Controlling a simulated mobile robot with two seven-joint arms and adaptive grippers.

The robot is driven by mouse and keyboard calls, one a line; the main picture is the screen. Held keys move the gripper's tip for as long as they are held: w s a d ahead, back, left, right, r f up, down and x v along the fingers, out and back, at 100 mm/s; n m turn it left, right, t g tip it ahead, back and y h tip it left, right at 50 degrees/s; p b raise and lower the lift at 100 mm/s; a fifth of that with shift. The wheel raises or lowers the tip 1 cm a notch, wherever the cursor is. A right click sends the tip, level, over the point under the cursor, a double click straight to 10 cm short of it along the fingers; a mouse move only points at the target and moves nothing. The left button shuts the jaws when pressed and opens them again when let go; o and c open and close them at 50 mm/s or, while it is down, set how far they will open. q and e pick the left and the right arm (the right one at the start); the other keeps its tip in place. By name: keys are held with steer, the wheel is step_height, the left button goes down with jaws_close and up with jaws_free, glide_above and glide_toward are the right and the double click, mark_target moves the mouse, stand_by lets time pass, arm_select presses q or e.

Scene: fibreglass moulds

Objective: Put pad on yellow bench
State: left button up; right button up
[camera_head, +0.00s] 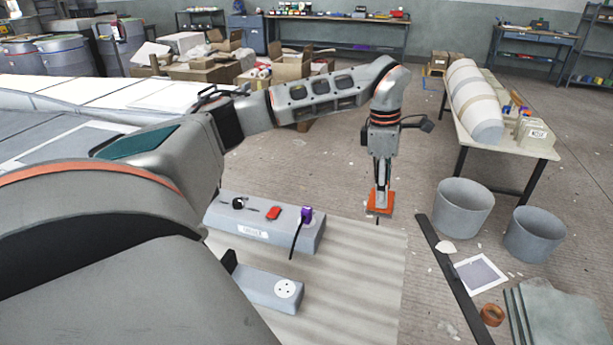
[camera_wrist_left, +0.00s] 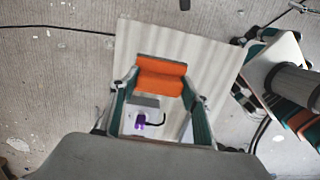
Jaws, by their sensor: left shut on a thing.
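The pad (camera_head: 381,204) is a small orange block. My left gripper (camera_head: 381,190) points down and is shut on it, holding it above the floor near the pale corrugated sheet. In the left wrist view the orange pad (camera_wrist_left: 161,76) sits between the fingers of the left gripper (camera_wrist_left: 160,88). I see no clearly yellow bench. A cream-topped table (camera_head: 530,150) stands at the right, apart from the pad, with a large pale roll (camera_head: 474,100) on it. My right gripper is not in view.
Two grey buckets (camera_head: 462,208) (camera_head: 534,235) stand before the table. A dark bar (camera_head: 452,280) lies on the floor. Cardboard boxes (camera_head: 290,68) stand behind.

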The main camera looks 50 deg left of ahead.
arm_select(q)
step_height(320, 180, down, 16)
steer(key=shift+b, duration=1.2)
step_height(320, 180, down, 4)
steer(key=shift+f+b, duration=0.1)
steer(key=shift+b, duration=0.2)
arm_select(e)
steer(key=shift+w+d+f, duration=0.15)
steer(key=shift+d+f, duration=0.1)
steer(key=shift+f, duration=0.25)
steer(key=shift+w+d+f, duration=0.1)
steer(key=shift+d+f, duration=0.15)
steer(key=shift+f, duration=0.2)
arm_select(q)
steer(key=o, duration=1)
steer(key=shift+o, duration=0.2)
